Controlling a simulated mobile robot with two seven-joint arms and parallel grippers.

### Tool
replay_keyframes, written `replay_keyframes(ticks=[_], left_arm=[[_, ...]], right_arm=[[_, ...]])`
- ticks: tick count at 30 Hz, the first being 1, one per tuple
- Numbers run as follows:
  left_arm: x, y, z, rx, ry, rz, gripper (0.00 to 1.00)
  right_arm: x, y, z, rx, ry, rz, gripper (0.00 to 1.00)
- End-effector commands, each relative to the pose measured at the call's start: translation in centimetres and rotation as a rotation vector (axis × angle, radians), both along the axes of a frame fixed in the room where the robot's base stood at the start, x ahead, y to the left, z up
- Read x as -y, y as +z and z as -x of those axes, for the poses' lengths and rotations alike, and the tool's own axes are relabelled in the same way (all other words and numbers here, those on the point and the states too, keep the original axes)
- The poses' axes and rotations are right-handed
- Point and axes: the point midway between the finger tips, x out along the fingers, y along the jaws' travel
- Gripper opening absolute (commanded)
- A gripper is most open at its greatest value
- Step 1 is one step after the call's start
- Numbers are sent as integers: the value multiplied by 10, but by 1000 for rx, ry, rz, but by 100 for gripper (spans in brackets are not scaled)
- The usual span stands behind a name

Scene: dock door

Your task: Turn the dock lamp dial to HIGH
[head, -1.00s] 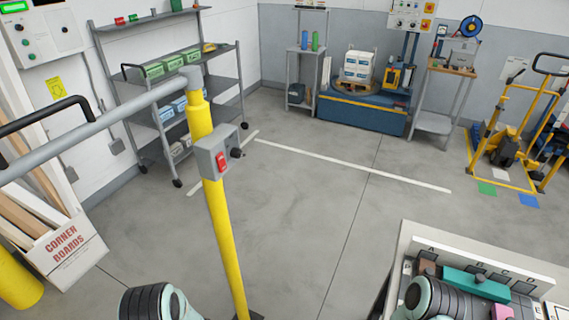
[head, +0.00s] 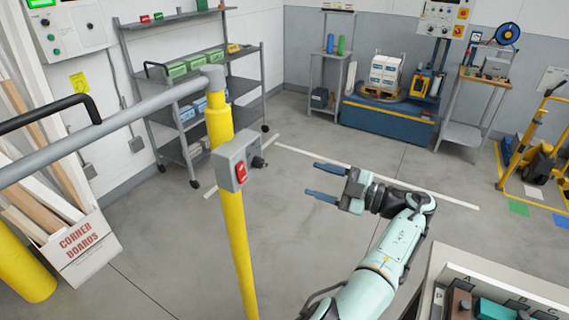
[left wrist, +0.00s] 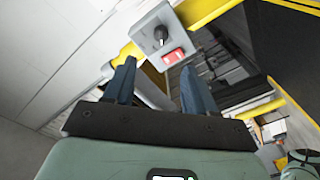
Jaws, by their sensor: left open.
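The dock lamp dial is a black knob (head: 259,162) on the right face of a grey box (head: 225,165) with a red rocker switch (head: 241,172). The box is fixed to a yellow post. In the left wrist view the knob (left wrist: 160,33) shows ahead of the fingers, above the red switch (left wrist: 173,56). Its setting cannot be read. My left gripper (head: 312,180) is open and empty, to the right of the knob and apart from it, its blue fingers pointing left. Its fingers also show in the left wrist view (left wrist: 158,68). My right gripper is not in view.
The yellow post (head: 235,240) carries a grey rail (head: 110,127) running left. A box of corner boards (head: 80,250) stands at lower left. A bench (head: 440,262) with small items is at lower right. The floor between is clear.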

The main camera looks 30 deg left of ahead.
Motion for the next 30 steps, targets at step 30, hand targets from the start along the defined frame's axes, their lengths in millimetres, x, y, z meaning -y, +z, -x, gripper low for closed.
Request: replay_keyframes(ticks=[30], left_arm=[[-132,-2,-2,-6,-1,3,56]], right_arm=[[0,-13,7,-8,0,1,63]])
